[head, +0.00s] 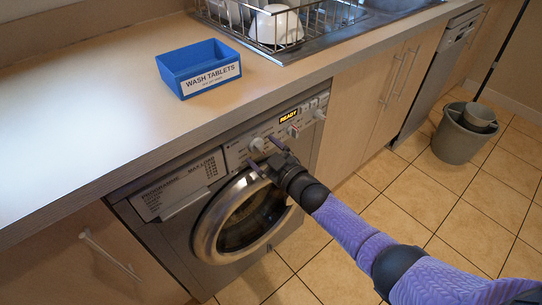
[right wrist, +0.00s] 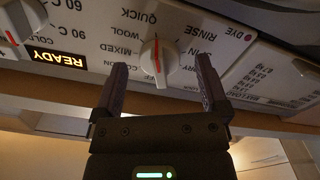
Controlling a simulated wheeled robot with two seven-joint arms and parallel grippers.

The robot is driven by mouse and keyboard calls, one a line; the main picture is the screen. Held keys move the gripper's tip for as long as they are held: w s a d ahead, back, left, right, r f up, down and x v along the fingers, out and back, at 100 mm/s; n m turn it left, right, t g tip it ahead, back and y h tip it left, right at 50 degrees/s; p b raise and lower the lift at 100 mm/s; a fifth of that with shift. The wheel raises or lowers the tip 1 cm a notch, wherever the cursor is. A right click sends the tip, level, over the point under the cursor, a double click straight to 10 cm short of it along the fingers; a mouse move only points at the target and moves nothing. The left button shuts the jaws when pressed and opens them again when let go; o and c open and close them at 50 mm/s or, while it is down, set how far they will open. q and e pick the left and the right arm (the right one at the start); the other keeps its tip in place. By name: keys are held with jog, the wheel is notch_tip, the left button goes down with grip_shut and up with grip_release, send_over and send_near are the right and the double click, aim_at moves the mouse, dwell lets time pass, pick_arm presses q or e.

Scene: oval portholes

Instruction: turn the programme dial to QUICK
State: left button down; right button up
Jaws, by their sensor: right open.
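The programme dial (head: 257,145) is a pale round knob on the washing machine's front panel. In the right wrist view, the dial (right wrist: 159,58) has a red line on its grip, standing nearly upright. The line's upper end points near the QUICK label (right wrist: 138,17), on the side toward RINSE (right wrist: 194,30); I cannot tell its exact setting. My right gripper (head: 268,155) is open in front of the panel, just short of the dial. In the right wrist view its fingers (right wrist: 161,66) stand left and right of the dial, apart from it. My left gripper is out of view.
The washing machine (head: 178,237) sits under the worktop (head: 100,115). Its display reads READY (head: 288,117). A blue wash tablets box (head: 212,82) stands on the worktop. A bucket (head: 457,142) stands on the floor.

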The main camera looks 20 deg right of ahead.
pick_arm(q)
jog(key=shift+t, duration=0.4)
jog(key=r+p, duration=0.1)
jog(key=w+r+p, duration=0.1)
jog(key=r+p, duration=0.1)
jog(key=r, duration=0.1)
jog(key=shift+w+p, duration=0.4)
pick_arm(e)
jog(key=v, duration=0.9)
jog(key=shift+s, duration=0.15)
jog(key=shift+r, duration=0.1)
